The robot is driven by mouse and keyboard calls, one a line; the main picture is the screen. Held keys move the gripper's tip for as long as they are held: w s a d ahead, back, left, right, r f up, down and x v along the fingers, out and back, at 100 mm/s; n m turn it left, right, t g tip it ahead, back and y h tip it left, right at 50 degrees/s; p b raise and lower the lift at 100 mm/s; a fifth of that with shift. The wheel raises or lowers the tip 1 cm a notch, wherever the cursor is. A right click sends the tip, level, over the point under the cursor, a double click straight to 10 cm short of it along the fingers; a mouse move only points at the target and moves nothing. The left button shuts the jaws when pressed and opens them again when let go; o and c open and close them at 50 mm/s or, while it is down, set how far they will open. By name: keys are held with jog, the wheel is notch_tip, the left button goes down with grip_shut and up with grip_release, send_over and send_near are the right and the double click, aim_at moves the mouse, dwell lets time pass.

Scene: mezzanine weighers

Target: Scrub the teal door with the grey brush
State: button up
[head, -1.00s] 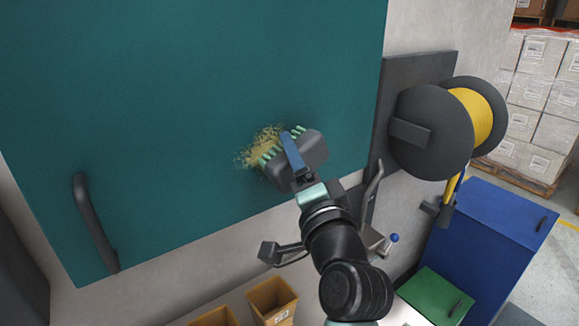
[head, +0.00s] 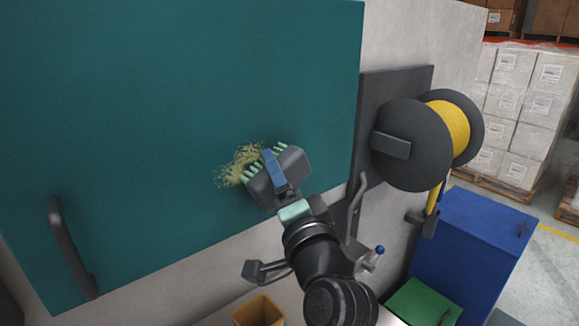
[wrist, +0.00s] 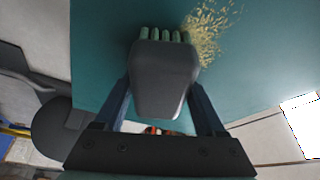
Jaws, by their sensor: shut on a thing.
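The teal door (head: 150,110) fills the upper left of the head view, with a dark bar handle (head: 72,248) near its lower left. A yellowish speckled stain (head: 236,166) lies on its lower right part; the stain also shows in the wrist view (wrist: 209,30). My gripper (head: 275,172) is shut on the grey brush (head: 292,163), its blue fingers on either side of the brush body in the wrist view (wrist: 165,78). The pale green bristles point at the door beside the stain. I cannot tell whether they touch the door.
A dark hose reel with yellow hose (head: 450,130) is mounted on a panel right of the door. Below stand a blue cabinet (head: 470,240), a green-topped box (head: 425,302) and a tan bin (head: 258,312). A lever with a blue knob (head: 379,250) is near my arm.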

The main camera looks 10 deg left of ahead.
aim_at(298, 166)
jog(key=shift+s+a+p, duration=2.3)
jog(key=shift+s+a, duration=0.9)
jog(key=shift+s, duration=0.05)
jog(key=shift+w+r+p, duration=0.1)
jog(key=shift+r+p, duration=1.1)
jog(key=shift+r, duration=0.15)
jog(key=shift+w+d+f+b, duration=0.2)
jog(key=shift+w+d+b, duration=0.45)
jog(key=shift+b, duration=0.1)
jog(key=shift+w+d+r+b, duration=0.1)
jog(key=shift+w+d+b, duration=0.45)
jog(key=shift+w+d, duration=0.3)
jog(key=shift+w+d+b, duration=2.05)
jog(key=shift+w+d, duration=0.65)
jog(key=shift+w, duration=0.1)
jog(key=shift+s+a+r+p, duration=0.1)
jog(key=shift+s+a+p, duration=0.45)
jog(key=shift+s+a, duration=0.25)
jog(key=shift+s+a+p, duration=2.55)
jog(key=shift+s+a, duration=0.85)
jog(key=shift+s, duration=0.15)
